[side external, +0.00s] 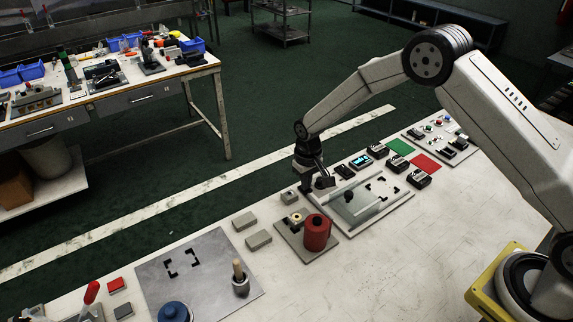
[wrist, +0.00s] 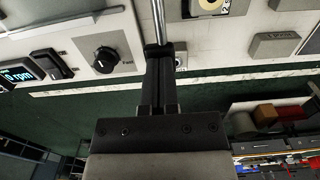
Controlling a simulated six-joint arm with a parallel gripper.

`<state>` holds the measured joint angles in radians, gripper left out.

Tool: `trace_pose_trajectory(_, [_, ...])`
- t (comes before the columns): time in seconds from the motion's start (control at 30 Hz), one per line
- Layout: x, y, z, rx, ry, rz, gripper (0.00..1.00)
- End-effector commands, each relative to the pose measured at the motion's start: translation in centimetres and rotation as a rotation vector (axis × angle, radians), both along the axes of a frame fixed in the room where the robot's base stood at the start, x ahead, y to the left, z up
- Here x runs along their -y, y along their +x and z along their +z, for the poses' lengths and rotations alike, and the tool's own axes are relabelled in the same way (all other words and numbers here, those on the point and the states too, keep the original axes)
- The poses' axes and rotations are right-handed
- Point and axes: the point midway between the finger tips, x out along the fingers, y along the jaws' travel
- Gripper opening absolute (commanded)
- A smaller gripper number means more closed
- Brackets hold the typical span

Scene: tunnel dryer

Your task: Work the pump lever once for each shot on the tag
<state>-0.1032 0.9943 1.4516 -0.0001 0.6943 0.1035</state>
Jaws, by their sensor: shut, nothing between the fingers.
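My gripper (wrist: 160,47) is shut and empty. In the side view my gripper (side external: 322,182) points down above the back edge of the bench, behind the red cylinder.
A black fan knob (wrist: 104,60), a rocker switch (wrist: 50,63) and an rpm display (wrist: 18,73) lie left of the fingers. A clear-covered tunnel (side external: 352,204) stands right of the cylinder. Grey blocks (side external: 258,240) lie to its left. The front bench is clear.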

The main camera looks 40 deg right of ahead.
Motion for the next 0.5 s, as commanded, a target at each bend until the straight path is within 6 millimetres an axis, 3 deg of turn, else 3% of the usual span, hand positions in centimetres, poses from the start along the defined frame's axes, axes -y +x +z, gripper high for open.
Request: trace_pose_trajectory(0.5, [0.0,-0.2,-1.6,-0.005,0.000,0.000,0.00])
